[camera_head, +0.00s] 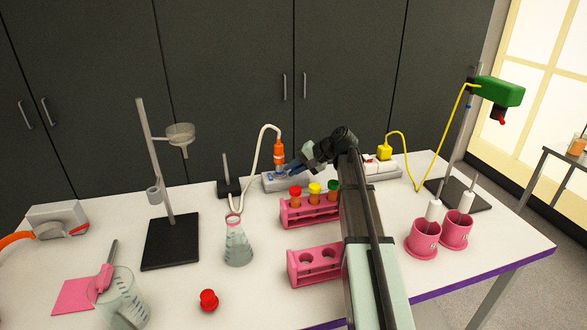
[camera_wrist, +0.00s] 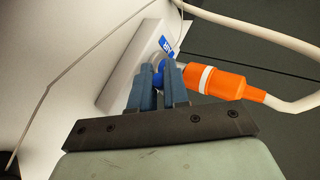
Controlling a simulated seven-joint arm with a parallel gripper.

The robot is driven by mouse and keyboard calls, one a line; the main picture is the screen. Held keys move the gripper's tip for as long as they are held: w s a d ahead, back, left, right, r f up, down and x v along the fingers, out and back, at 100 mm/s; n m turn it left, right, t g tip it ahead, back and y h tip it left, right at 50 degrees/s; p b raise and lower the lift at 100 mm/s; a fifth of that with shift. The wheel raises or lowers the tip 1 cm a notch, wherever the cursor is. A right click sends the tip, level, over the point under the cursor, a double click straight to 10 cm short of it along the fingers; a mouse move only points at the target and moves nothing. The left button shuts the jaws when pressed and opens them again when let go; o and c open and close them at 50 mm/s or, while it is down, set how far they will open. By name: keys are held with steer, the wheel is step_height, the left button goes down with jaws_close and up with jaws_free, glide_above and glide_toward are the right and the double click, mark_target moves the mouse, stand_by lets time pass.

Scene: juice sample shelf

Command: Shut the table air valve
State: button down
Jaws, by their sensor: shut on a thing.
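A pale grey valve box (camera_head: 272,187) sits at the back of the table against the dark cabinets; an orange connector (camera_head: 278,152) with a white hose rises from it. In the wrist view the box (camera_wrist: 125,75) carries a blue label (camera_wrist: 166,45) and a blue handle (camera_wrist: 159,80), with the orange connector (camera_wrist: 215,82) beside it. My gripper (camera_head: 290,167) reaches over the table to the box. In the wrist view its blue-grey fingers (camera_wrist: 161,84) are shut on the blue handle, hiding most of it.
A pink rack (camera_head: 310,213) with capped tubes stands in front of the valve, next to my arm. A flask (camera_head: 237,246) and a stand (camera_head: 170,242) are to the left. A socket box with a yellow plug (camera_head: 384,152) is to the right.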

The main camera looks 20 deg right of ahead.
steer(key=shift+s+f+t, duration=0.1)
steer(key=shift+f+t, duration=0.2)
steer(key=shift+t, duration=0.2)
steer(key=c, duration=1.2)
jaws_free()
steer(key=v, duration=1.4)
steer(key=shift+o, duration=0.2)
steer(key=shift+f, duration=0.1)
